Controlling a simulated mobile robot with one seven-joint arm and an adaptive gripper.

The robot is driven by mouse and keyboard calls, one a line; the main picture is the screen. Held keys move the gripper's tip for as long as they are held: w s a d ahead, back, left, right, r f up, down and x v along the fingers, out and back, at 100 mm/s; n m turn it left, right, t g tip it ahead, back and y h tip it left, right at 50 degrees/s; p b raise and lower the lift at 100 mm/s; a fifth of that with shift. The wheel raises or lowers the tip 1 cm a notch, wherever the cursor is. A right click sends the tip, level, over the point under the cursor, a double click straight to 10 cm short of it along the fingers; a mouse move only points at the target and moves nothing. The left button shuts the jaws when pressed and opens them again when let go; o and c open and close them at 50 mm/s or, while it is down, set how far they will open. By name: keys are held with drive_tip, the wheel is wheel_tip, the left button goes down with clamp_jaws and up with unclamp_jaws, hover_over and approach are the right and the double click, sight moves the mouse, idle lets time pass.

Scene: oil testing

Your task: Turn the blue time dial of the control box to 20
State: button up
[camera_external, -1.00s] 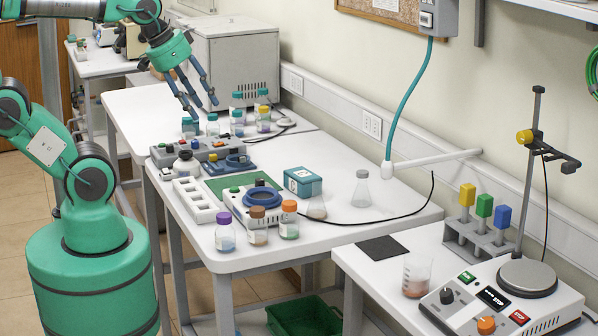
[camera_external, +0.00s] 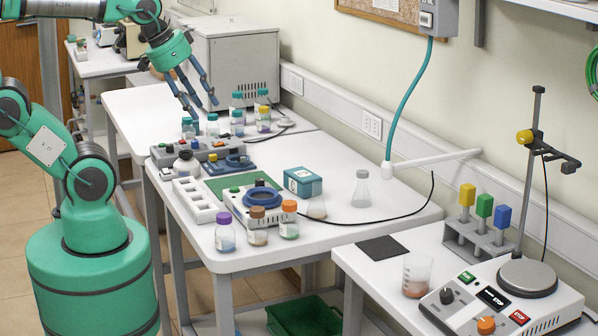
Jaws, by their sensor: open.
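The grey control box (camera_external: 201,150) lies near the left edge of the white table, with several small coloured knobs on top.
Several small blue-capped bottles (camera_external: 212,125) stand behind the box. The table's right part is mostly clear.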

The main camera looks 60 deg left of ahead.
drive_tip(key=w+a+r+n+g+y+p, duration=0.15)
drive_tip(key=w+a+n, duration=0.25)
drive_tip(key=w+a, duration=0.45)
drive_tip(key=w+a+r+n+g+p, duration=0.1)
drive_tip(key=w+a+r+n, duration=0.15)
drive_tip(key=w+a, duration=0.6)
drive_tip(key=w+a+f+n+g+p, duration=0.1)
drive_tip(key=w+a+f+n, duration=0.2)
drive_tip(key=a, duration=0.7)
drive_tip(key=w+a+f+n+p, duration=0.1)
drive_tip(key=w+a+f+n, duration=0.2)
drive_tip(key=a, duration=0.6)
drive_tip(key=s+a+f+n, duration=0.2)
drive_tip(key=a+f, duration=0.3)
drive_tip(key=a, duration=0.4)
drive_tip(key=s+a+f+n+g+h+p, duration=0.1)
drive_tip(key=s+a+f+n, duration=0.1)
drive_tip(key=a+f, duration=0.4)
drive_tip(key=s+a+f+n+p, duration=0.1)
drive_tip(key=a+f, duration=0.4)
drive_tip(key=a, duration=0.9)
drive_tip(key=shift+s+f+n+g, duration=0.35)
drive_tip(key=shift+s+n, duration=0.5)
drive_tip(key=shift+s, duration=0.2)
drive_tip(key=shift+f+h, duration=0.1)
drive_tip(key=shift+h, duration=0.15)
